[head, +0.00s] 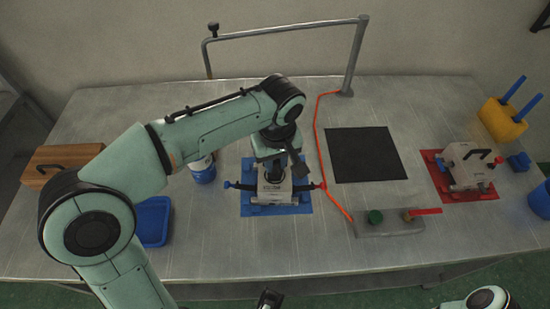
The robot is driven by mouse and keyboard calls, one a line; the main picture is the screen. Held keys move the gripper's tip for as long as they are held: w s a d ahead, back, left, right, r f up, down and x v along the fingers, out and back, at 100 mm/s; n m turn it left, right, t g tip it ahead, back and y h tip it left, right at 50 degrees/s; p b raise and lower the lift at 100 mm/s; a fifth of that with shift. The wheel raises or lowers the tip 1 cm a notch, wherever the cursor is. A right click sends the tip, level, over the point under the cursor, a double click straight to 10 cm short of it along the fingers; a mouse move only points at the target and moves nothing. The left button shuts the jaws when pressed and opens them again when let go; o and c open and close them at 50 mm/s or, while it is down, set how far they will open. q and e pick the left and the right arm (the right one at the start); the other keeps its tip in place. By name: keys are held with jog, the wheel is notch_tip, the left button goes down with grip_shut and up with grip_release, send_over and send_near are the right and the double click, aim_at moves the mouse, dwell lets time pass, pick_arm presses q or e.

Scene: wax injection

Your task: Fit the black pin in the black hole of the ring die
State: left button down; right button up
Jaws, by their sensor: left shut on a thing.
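A grey-white die block (271,191) with lettering on its front sits on a blue mat (295,210) in the middle of the table. A blue pin (236,185) sticks out of its left side and a red pin (315,186) out of its right side. My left gripper (277,166) is right over this block, pointing down, shut on a dark thing that seems to be the black pin. The gripper hides most of the pin and the block's top, so I cannot tell whether the pin is in the hole. My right gripper (270,299) just shows at the bottom edge; its jaws are unclear.
A second block (466,165) with a black handle sits on a red mat (437,178) at right. A black pad (365,154), orange cord (316,130) and grey control box (385,228) lie between. A blue tray (153,222) and wooden box (58,162) are at left.

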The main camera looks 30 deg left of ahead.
aim_at(277, 178)
pick_arm(q)
jog(key=shift+f, duration=0.4)
jog(key=c, duration=0.9)
grip_release()
notch_tip(277, 178, up, 13)
jog(key=s+d+p, duration=0.1)
jog(key=p, duration=0.2)
jog(key=shift+r, duration=0.15)
jog(key=shift+s+d, duration=0.1)
jog(key=shift+s, duration=0.05)
